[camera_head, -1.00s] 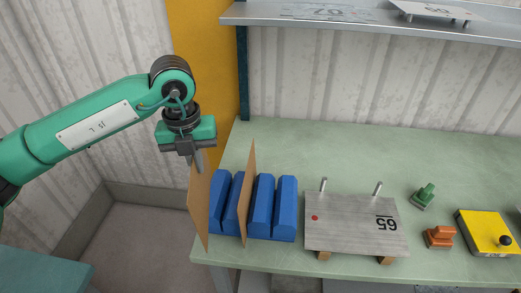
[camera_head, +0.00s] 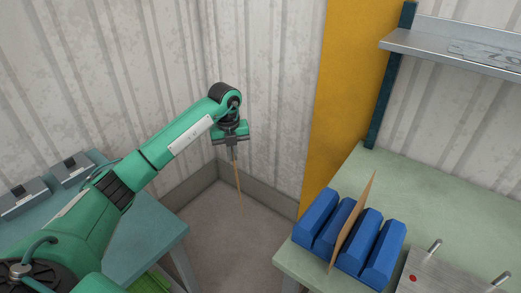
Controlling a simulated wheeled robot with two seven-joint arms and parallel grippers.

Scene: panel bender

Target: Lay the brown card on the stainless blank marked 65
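My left gripper (camera_head: 235,153) is shut on a brown card (camera_head: 239,187), which hangs down nearly edge-on over the floor, left of the green bench and clear of it. A second brown card (camera_head: 352,222) stands upright, slightly tilted, between the blue blocks (camera_head: 383,254) of a rack on the bench. The stainless blank (camera_head: 440,275) with a red dot lies at the lower right, cut off by the frame; its number is out of view. My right gripper is not in view.
Two upright metal pins (camera_head: 434,248) stand at the blank's far edge. A yellow post (camera_head: 345,90) and a shelf (camera_head: 460,48) rise behind the bench. Another table (camera_head: 150,235) with grey devices (camera_head: 72,170) is at the left. Open floor lies between the tables.

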